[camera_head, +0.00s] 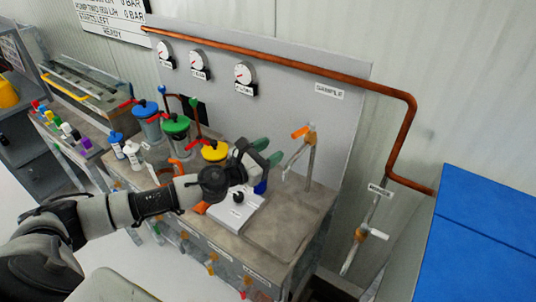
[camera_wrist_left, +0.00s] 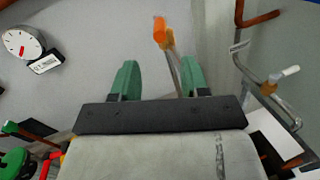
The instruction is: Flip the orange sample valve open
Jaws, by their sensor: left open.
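The orange sample valve handle (camera_head: 300,132) sits on top of a thin metal pipe (camera_head: 311,152) under the SAMPLE label on the grey back panel. In the left wrist view the orange handle (camera_wrist_left: 160,32) shows ahead of and between the two green fingertips, with the pipe running down behind the right finger. My left gripper (camera_head: 268,151) is open, with nothing between its fingers. It is to the left of the valve and a little lower in the head view, apart from it; it also shows in the left wrist view (camera_wrist_left: 158,80). My right gripper is not in view.
Pumps with blue, green and yellow (camera_head: 214,150) tops stand on the bench left of my gripper. A white box with a black knob (camera_head: 238,197) lies below my arm. A copper pipe (camera_head: 408,125) runs along the panel and down at right. The bench's right part (camera_head: 300,215) is clear.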

